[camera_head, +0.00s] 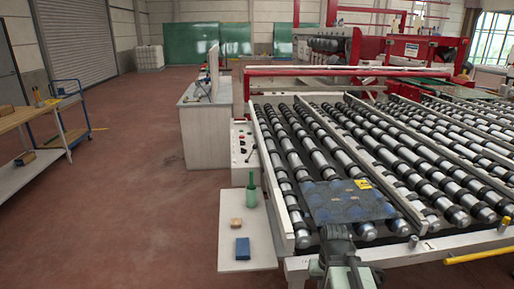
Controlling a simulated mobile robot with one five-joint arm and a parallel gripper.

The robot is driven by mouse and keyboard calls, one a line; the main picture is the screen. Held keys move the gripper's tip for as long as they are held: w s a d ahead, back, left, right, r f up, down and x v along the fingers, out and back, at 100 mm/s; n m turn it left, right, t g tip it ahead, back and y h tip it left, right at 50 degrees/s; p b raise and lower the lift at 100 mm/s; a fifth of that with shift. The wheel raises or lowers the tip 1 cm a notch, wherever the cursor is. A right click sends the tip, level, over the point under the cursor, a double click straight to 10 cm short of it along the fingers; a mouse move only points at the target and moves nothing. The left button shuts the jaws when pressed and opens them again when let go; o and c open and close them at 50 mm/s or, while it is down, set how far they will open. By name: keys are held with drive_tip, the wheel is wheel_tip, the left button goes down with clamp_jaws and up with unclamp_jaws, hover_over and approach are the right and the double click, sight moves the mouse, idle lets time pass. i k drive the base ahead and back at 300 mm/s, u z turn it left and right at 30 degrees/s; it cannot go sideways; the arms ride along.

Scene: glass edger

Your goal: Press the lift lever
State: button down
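A slim dark lever (251,153) with a light tip stands on the pale control panel (238,148) at the left end of the roller table. The panel also carries a red button and small dark knobs. I cannot tell for sure that this is the lift lever. My gripper (339,236) is at the bottom, right of centre, in front of the roller table and well apart from the lever. It is seen from behind, its fingers are not clear, and I cannot tell whether it is open or shut.
A dark blue plate (345,203) lies over the rollers just beyond my gripper. A white side shelf (233,218) holds a green bottle (251,190), a blue block (242,248) and a tan block (236,223). A yellow bar (478,256) is at right.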

sight(255, 146)
drive_tip(key=k, duration=1.2)
drive_tip(key=u, duration=0.9)
drive_tip(key=i, duration=1.5)
drive_tip(key=u, duration=1)
drive_tip(key=i, duration=2.2)
drive_tip(key=z, duration=1.15)
drive_tip(key=i, duration=1.2)
drive_tip(key=z, duration=0.9)
drive_tip(key=k, duration=0.9)
drive_tip(key=z, duration=0.15)
drive_tip(key=i, duration=0.7)
drive_tip(key=u, duration=0.05)
